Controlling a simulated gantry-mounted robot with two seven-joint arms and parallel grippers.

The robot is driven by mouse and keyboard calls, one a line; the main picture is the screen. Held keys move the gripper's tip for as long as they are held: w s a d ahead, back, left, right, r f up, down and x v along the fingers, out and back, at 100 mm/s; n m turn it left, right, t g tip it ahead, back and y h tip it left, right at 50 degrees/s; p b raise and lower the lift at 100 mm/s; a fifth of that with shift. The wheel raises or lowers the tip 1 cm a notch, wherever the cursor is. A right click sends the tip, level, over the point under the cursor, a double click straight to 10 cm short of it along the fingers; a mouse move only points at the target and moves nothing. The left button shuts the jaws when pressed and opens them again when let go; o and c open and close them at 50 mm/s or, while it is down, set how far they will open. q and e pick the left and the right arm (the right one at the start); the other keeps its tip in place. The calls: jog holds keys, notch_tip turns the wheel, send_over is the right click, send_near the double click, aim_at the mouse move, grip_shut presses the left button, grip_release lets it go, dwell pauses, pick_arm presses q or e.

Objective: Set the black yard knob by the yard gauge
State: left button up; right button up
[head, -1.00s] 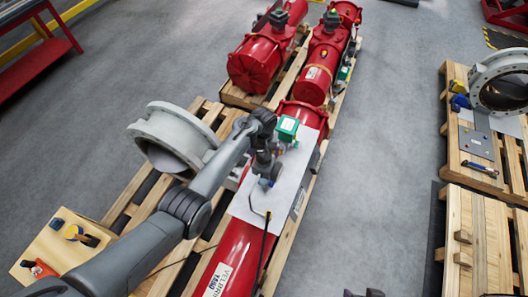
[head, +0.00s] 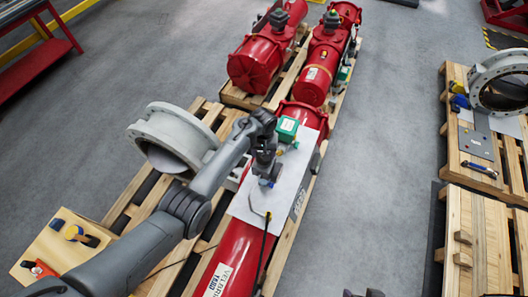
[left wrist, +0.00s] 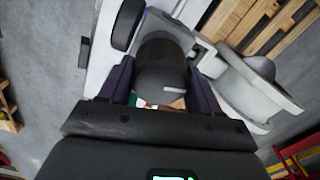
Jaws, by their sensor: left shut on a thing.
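My left gripper (head: 267,178) is over the white plate on the red actuator, below the green box in the head view. In the left wrist view, its two fingers (left wrist: 160,90) are shut on the black knob (left wrist: 160,58), a dark round body with a short pale mark on its end. The knob is mostly hidden by my wrist in the head view. I cannot pick out the yard gauge for certain. A dark rounded part (left wrist: 128,24) lies beside the knob in the left wrist view.
The green box (head: 287,128) sits at the plate's (head: 290,185) far end. A bent dark lever (head: 266,225) lies close below the gripper. A grey flanged valve body (head: 170,140) stands to the left. The floor (head: 375,150) to the right is clear.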

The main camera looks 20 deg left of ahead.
pick_arm(q)
jog(key=m+p, duration=0.1)
jog(key=m, duration=0.1)
jog(key=shift+r+m, duration=0.1)
jog(key=shift+m, duration=0.3)
jog(key=m, duration=0.2)
jog(key=shift+m, duration=0.3)
jog(key=m, duration=0.4)
jog(key=shift+p, duration=0.3)
jog(key=shift+m, duration=0.9)
jog(key=o, duration=1)
